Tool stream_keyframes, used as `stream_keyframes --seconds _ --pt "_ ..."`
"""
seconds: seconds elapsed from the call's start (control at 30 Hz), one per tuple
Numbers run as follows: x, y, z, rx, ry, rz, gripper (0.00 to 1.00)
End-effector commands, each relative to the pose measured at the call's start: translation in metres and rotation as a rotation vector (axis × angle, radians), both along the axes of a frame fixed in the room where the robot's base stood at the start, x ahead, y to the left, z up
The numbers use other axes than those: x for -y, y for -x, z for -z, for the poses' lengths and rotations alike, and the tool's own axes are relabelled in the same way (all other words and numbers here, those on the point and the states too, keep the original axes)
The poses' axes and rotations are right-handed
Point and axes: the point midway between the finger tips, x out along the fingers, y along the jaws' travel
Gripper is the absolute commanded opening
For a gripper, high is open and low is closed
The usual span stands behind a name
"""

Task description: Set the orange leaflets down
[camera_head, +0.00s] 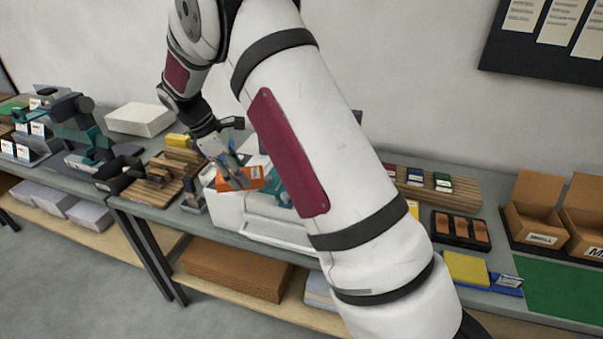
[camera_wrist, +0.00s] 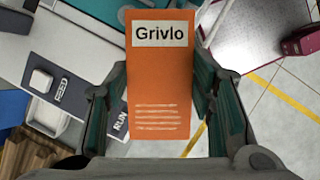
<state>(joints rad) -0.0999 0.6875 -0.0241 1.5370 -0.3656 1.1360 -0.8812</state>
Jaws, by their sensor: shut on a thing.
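The orange leaflets (camera_wrist: 158,85) show a white label reading "Grivlo" and some pale printed lines in the wrist view. My gripper (camera_wrist: 160,95) is shut on them, with one finger on each side. In the head view the orange leaflets (camera_head: 240,178) are in my gripper (camera_head: 232,168), in front of or above a white machine on the bench. I cannot tell whether they touch the machine. My arm hides part of the machine and the bench behind it.
The white machine (camera_head: 230,208) stands on the grey bench. Wooden slatted boards (camera_head: 160,178) lie to its left. To the right are a dark tray (camera_head: 460,230) with brown items, a yellow pad (camera_head: 466,268), cardboard boxes (camera_head: 535,212) and a green mat (camera_head: 560,290).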

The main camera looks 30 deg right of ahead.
Motion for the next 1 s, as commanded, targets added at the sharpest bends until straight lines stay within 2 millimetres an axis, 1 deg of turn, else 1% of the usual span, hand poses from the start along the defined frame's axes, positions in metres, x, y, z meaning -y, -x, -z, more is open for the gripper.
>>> stream_keyframes --seconds 0.03,0.2,0.3,0.43,0.57,0.67,0.77,1.0 --pt "0.0 0.001 -0.001 0.003 -0.001 -0.122 0.13" --pt "0.001 0.016 -0.005 0.004 0.0 -0.556 0.13" --pt "0.0 0.025 -0.005 0.003 0.002 -0.768 0.13" --pt "-0.003 0.036 -0.004 0.002 0.001 -0.966 0.13" --pt "-0.004 0.041 -0.003 -0.001 0.0 -1.06 0.13" --pt "0.005 0.043 -0.003 -0.002 -0.001 -1.08 0.13" --pt "0.025 0.043 -0.001 -0.004 0.0 -1.078 0.13" --pt "0.084 0.041 0.004 -0.003 -0.002 -1.074 0.13"
